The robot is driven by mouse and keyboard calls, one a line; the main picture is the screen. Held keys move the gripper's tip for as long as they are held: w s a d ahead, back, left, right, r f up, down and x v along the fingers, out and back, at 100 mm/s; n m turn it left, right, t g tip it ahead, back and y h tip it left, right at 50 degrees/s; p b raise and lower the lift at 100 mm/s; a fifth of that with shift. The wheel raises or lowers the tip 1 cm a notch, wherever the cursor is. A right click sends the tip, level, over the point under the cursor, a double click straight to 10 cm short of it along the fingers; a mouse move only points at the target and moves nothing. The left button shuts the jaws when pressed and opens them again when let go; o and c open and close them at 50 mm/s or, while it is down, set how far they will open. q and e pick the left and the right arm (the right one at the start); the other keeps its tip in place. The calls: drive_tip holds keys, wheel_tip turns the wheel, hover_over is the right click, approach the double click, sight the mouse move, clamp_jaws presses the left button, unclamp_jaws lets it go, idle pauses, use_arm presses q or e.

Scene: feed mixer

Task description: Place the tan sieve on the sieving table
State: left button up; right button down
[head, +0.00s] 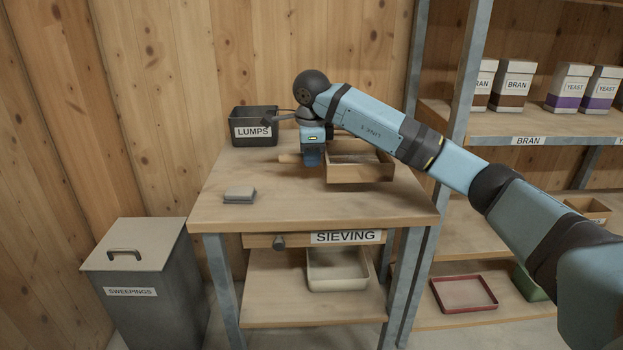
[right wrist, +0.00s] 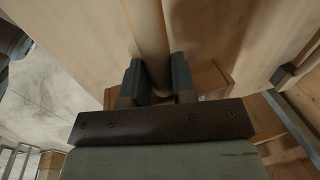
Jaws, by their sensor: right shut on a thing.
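The tan sieve (head: 360,174) is a square wooden frame with a mesh inside. It is over the right back part of the sieving table (head: 310,210); I cannot tell whether it rests on the top or hangs just above it. Its handle (head: 288,158) points left. My right gripper (head: 312,158) is shut on the handle from above, close to the frame. In the right wrist view, the round handle (right wrist: 150,40) lies between the two dark fingers of my right gripper (right wrist: 159,80). My left gripper is not in view.
A dark LUMPS bin (head: 254,128) stands at the table's back left, and a grey block (head: 240,195) lies at its front left. A SWEEPINGS bin (head: 140,285) stands left. A pale tray (head: 338,270) sits on the lower shelf. Shelves with boxes (head: 514,86) are right.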

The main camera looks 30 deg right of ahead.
wheel_tip(320, 180, down, 5)
drive_tip(key=shift+r+b, duration=0.15)
drive_tip(key=shift+b, duration=0.65)
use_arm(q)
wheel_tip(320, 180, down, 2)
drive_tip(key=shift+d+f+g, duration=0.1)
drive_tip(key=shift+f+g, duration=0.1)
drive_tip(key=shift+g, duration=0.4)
use_arm(e)
drive_tip(key=shift+r, duration=0.1)
drive_tip(key=c, duration=0.9)
unclamp_jaws()
drive_tip(key=shift+c, duration=0.2)
